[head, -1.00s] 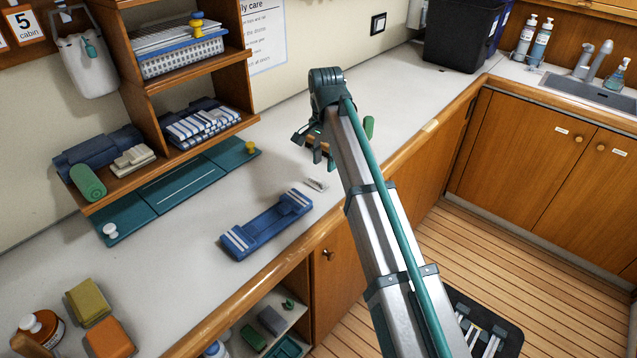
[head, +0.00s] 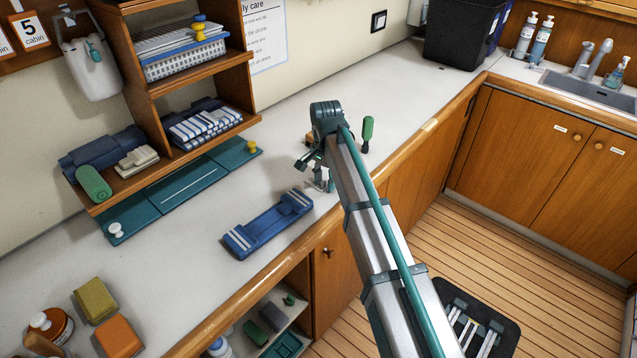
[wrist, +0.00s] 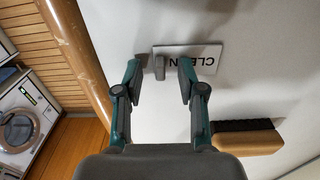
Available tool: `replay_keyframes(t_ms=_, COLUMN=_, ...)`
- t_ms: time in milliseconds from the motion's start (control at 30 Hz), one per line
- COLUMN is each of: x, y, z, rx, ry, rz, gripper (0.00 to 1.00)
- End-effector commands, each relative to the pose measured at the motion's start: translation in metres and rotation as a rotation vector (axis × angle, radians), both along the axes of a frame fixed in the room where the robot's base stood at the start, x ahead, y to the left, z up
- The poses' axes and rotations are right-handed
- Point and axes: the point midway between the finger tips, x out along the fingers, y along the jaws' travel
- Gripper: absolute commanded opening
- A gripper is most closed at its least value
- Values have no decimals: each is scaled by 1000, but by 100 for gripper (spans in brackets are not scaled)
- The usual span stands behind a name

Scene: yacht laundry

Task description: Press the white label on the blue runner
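The white label (wrist: 202,60) lies flat on the counter in the wrist view, with dark letters that read upside down and a small grey tab (wrist: 159,66) at its left end. My gripper (wrist: 158,76) is open, its fingers on either side of the tab. I cannot tell whether they touch the label. In the head view my gripper (head: 322,182) is low over the counter just right of the runner and mostly hides the label. The blue runner (head: 268,226) lies on the counter, with white stripes at both ends and no label visible on it.
A wooden-backed brush (wrist: 246,140) lies near my gripper. A green-handled tool (head: 367,132) stands to the right. A teal mat (head: 185,192) lies behind the runner, under the wooden shelf (head: 190,150). The counter's front edge (head: 260,275) is close to the runner.

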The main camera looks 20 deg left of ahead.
Motion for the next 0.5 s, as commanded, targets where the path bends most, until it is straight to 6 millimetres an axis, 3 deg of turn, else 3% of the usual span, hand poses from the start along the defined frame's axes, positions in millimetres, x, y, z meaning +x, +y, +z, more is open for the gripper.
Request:
replay_keyframes(t_ms=67, x=0, y=0, z=0, rx=0, ry=0, rz=0, gripper=36)
replay_keyframes(t_ms=300, x=0, y=0, z=0, rx=0, ry=0, rz=0, gripper=0)
replay_keyframes(t_ms=500, x=0, y=0, z=0, rx=0, ry=0, rz=0, gripper=0)
